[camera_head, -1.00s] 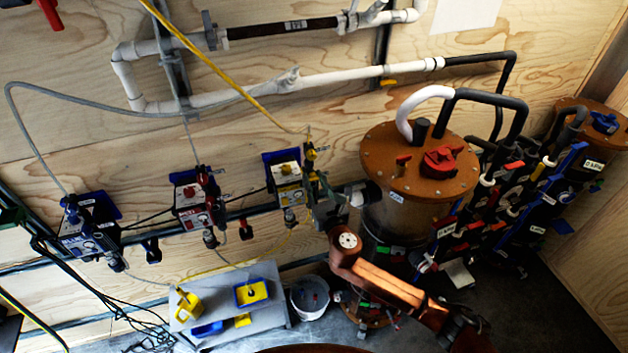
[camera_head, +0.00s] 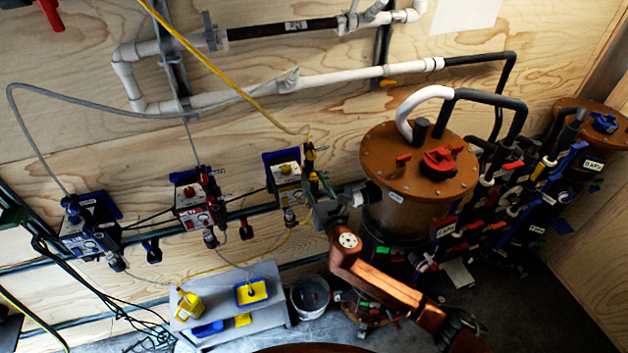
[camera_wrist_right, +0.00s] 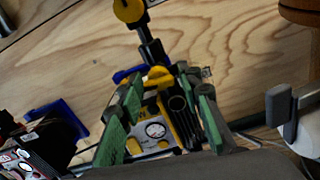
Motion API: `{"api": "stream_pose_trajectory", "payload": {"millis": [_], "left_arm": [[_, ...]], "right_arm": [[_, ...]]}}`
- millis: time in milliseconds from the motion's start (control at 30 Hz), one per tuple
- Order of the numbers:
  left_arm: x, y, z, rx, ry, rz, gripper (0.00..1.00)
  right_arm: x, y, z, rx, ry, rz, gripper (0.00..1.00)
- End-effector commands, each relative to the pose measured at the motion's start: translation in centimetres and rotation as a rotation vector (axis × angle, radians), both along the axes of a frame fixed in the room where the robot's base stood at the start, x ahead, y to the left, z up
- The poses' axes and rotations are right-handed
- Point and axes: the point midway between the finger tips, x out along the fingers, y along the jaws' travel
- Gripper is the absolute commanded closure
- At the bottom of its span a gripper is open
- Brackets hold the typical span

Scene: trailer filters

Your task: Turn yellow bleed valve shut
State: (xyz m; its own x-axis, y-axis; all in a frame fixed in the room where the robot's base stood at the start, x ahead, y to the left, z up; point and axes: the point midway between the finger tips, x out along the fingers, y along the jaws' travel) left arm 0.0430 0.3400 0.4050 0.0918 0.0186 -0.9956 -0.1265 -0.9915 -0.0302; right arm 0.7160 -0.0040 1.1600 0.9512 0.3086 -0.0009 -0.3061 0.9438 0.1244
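A pump with a yellow face and a round dial (camera_wrist_right: 155,130) is on the wall; in the head view this yellow pump (camera_head: 287,185) is the rightmost of three. A yellow knob (camera_wrist_right: 159,77), apparently the bleed valve, shows above the dial between my fingers. My right gripper (camera_wrist_right: 162,88) is open, with green-padded fingers on either side of the knob and dark fitting; I cannot tell whether they touch. In the head view the right gripper (camera_head: 314,183) is at the pump's right side, partly hiding its fittings.
A red pump (camera_head: 197,205) and a blue pump (camera_head: 88,232) are further left. A brown-lidded filter tank (camera_head: 420,165) stands close right of my right gripper. A grey shelf (camera_head: 265,312) and white bucket (camera_head: 310,295) are below. Tubes and a yellow hose (camera_head: 215,65) hang nearby.

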Motion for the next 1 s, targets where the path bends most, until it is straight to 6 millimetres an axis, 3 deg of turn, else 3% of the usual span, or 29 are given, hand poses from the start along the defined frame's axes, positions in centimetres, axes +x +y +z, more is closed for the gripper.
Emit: {"api": "stream_pose_trajectory", "payload": {"millis": [100, 467, 1000], "left_arm": [[0.0, 0.0, 0.0, 0.0, 0.0, 0.0, 0.6], [-0.1, 0.1, 0.0, 0.001, 0.001, 0.0, 0.6], [0.0, 0.0, 0.0, 0.0, 0.0, 0.0, 0.6]], "right_arm": [[0.0, 0.0, 0.0, -0.001, 0.0, 0.0, 0.58], [-0.6, -0.2, 0.0, -0.001, -0.001, 0.002, 0.58], [-9.9, -3.2, -0.1, -0.001, 0.001, 0.001, 0.58]]}}
